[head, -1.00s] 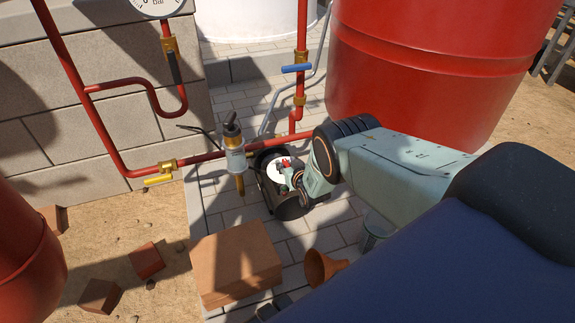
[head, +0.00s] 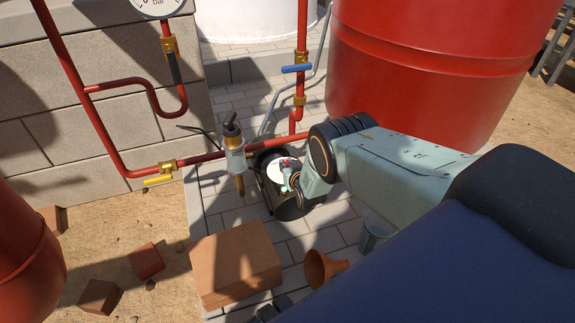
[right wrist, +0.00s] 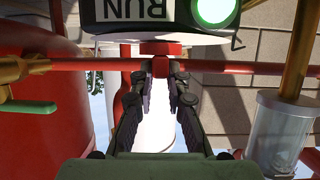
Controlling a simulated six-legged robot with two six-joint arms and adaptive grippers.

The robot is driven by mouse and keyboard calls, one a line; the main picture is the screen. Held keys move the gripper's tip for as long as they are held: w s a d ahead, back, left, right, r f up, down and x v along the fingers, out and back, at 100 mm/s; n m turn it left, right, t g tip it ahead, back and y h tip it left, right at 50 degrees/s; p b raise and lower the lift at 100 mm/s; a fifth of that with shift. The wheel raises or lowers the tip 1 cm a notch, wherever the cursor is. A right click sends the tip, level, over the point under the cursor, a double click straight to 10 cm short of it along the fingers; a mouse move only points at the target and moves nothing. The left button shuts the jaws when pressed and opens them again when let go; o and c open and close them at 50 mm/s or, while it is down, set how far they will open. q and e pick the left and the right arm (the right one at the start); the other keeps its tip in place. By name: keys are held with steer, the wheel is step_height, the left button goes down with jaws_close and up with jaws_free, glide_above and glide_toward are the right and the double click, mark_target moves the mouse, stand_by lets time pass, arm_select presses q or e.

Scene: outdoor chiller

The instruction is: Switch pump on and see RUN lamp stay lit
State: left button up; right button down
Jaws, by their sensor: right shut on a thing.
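The pump (head: 292,208) is a dark rounded unit on the paving with a white face (head: 275,172). My right gripper (head: 289,178) is at that face and hides part of it. In the right wrist view, the RUN label (right wrist: 128,10) is upside down at the top edge. The green-rimmed RUN lamp (right wrist: 214,9) beside it glows bright white-green and looks lit. My right gripper (right wrist: 160,76) has its fingertips either side of a small red part (right wrist: 160,66), likely the switch, and is shut on it. The switch's position is hard to read. My left gripper is out of view.
A brick block (head: 235,262), a funnel (head: 320,268) and a red tank (head: 430,65) are close by.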

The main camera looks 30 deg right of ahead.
steer(key=shift+w+a+m+g+h+b, duration=0.15)
steer(key=shift+m+g+h+b, duration=0.1)
steer(key=shift+m+h, duration=0.3)
steer(key=shift+s+a+m+g+h+b, duration=0.15)
steer(key=shift+m+g+h, duration=0.1)
steer(key=shift+m+h, duration=0.25)
steer(key=shift+w+a+m+g+h, duration=0.1)
steer(key=shift+w+m+g+h, duration=0.1)
steer(key=shift+m+g+h, duration=1.1)
steer(key=shift+m+h, duration=0.45)
steer(key=c, duration=1.3)
jaws_free()
steer(key=v, duration=1.2)
steer(key=shift+f, duration=0.1)
steer(key=shift+f, duration=0.1)
